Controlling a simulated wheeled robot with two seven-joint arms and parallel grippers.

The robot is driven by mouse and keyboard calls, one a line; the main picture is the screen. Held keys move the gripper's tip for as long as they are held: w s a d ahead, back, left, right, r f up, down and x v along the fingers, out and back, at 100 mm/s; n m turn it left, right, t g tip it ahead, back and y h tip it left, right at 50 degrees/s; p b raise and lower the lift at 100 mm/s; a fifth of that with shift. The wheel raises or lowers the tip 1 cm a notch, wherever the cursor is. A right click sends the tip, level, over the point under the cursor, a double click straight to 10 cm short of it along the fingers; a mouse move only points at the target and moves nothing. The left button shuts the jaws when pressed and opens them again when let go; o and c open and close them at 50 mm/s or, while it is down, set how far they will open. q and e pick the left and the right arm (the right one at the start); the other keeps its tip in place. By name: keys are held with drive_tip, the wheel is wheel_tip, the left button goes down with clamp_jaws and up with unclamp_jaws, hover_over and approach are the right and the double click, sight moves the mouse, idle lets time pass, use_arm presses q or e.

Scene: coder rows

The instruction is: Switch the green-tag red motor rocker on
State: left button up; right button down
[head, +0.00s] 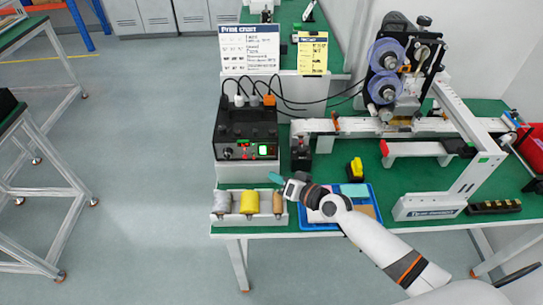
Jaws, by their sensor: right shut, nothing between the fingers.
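A black control box (247,123) stands on the left part of the green table, with cables plugged into its top. Its front panel has a round dial (228,153), small red details (243,143) and a bright green patch (264,150) at the right. The red rocker and its tag are too small to make out surely, and so is the rocker's position. My right gripper (275,178) is shut and empty, just below and in front of the box's right end, apart from the panel in the picture. My left gripper is not in view.
A holder (229,220) with several rolls stands at the table's front left. A blue tray (376,207) lies right of it, partly under my right arm. A labelling machine (400,80) with spools and a white conveyor fills the right side. Signs (250,53) stand behind the box.

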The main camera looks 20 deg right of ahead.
sight(265, 155)
drive_tip(key=w+b, duration=0.1)
drive_tip(key=w, duration=0.1)
drive_tip(key=w+d+b, duration=0.1)
drive_tip(key=w+b, duration=0.1)
drive_tip(key=w+d+f+b, duration=0.1)
drive_tip(key=w, duration=0.1)
drive_tip(key=shift+w, duration=0.4)
drive_tip(key=shift+f+b, duration=0.1)
drive_tip(key=shift+b, duration=0.2)
idle(1.4)
drive_tip(key=shift+w+b, duration=0.35)
drive_tip(key=shift+b, duration=0.1)
drive_tip(key=shift+w+d+b, duration=0.15)
drive_tip(key=shift+w+b, duration=0.15)
idle(0.6)
drive_tip(key=shift+s, duration=0.1)
